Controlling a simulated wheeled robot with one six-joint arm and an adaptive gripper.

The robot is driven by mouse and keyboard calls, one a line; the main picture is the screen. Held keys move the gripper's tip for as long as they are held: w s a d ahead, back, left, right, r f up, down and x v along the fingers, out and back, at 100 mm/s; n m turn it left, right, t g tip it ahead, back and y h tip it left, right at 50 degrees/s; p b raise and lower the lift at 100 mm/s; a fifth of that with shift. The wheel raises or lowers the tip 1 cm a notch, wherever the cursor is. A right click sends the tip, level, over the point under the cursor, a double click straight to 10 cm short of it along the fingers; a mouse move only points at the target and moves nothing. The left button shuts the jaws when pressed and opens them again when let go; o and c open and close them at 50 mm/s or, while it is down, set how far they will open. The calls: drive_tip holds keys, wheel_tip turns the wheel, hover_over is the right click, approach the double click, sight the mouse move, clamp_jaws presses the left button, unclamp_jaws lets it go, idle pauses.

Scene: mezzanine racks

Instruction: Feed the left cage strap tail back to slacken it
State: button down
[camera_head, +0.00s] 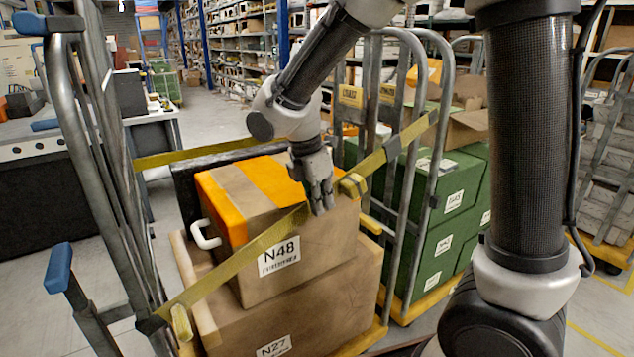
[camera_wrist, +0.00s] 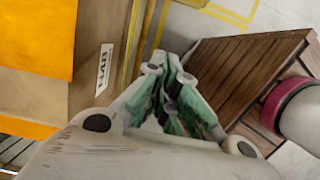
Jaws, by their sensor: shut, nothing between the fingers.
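The left cage (camera_head: 85,150) is a grey tube-frame trolley with blue handles. It holds a carton labelled N48 (camera_head: 305,262), which also shows in the wrist view (camera_wrist: 60,100), on top of a larger carton labelled N27 (camera_head: 300,318). A yellow strap (camera_head: 235,262) runs slantwise across the front, from low on the left frame up to the right posts. A buckle-like piece (camera_head: 352,186) sits on its upper part. I cannot tell which end is the tail. My gripper (camera_head: 321,210) points down in front of the N48 carton beside the strap, shut and empty; its closed fingers show in the wrist view (camera_wrist: 180,125).
A second yellow strap (camera_head: 205,153) crosses behind the cartons. A right-hand cage (camera_head: 440,60) with green crates (camera_head: 440,205) stands close by. A white handle (camera_head: 204,236) juts from the carton's left. Open floor (camera_head: 205,105) lies behind, with stocked racks (camera_head: 245,45) beyond.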

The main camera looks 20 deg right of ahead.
sight(360, 176)
drive_tip(key=shift+w+d+r, duration=0.2)
drive_tip(key=shift+d, duration=0.4)
drive_tip(key=shift+w+d+r, duration=0.15)
drive_tip(key=shift+d+r, duration=0.1)
drive_tip(key=shift+d, duration=0.35)
drive_tip(key=shift+w+d+r, duration=0.2)
drive_tip(key=shift+d, duration=0.4)
drive_tip(key=d+r, duration=0.1)
drive_tip(key=d, duration=0.1)
drive_tip(key=w+d, duration=0.1)
drive_tip(key=d, duration=0.1)
drive_tip(key=w+d+r, duration=0.1)
drive_tip(key=d, duration=0.1)
drive_tip(key=shift+w+d+r, duration=0.1)
drive_tip(key=shift+d+r, duration=0.2)
drive_tip(key=shift+r, duration=0.05)
drive_tip(key=shift+d+r, duration=0.1)
drive_tip(key=shift+w, duration=0.1)
